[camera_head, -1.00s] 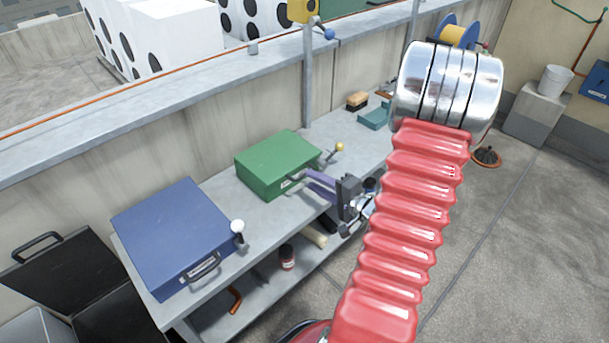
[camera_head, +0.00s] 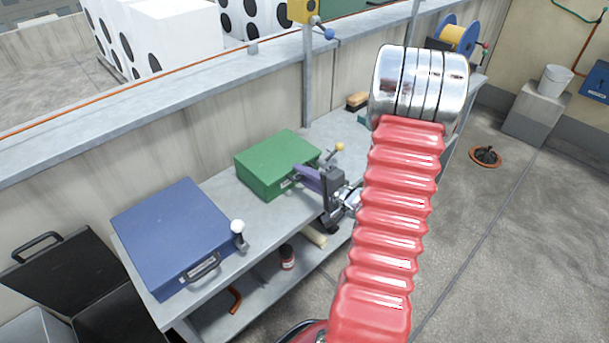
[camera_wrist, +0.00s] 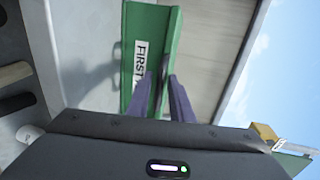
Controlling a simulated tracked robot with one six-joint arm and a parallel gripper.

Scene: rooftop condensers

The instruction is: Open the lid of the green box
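The green box (camera_head: 277,161) stands on the grey bench with its lid shut. A dark handle is on its front, and a lever with a yellow knob (camera_head: 339,147) is at its right end. In the wrist view the green box (camera_wrist: 133,28) appears turned on its side, with a white label reading "FIRST". My gripper (camera_head: 298,171) has purple fingers pointing at the box's front, near the handle. In the wrist view my gripper (camera_wrist: 162,78) shows its two fingers apart, with green between them. I cannot tell whether they touch the box.
A blue box (camera_head: 175,230) with a white-knobbed lever stands on the bench (camera_head: 262,222) at left. A brush (camera_head: 357,101) lies behind on the right. A jar (camera_head: 287,257) and a pipe piece are on the lower shelf. A wall and rail run behind the bench.

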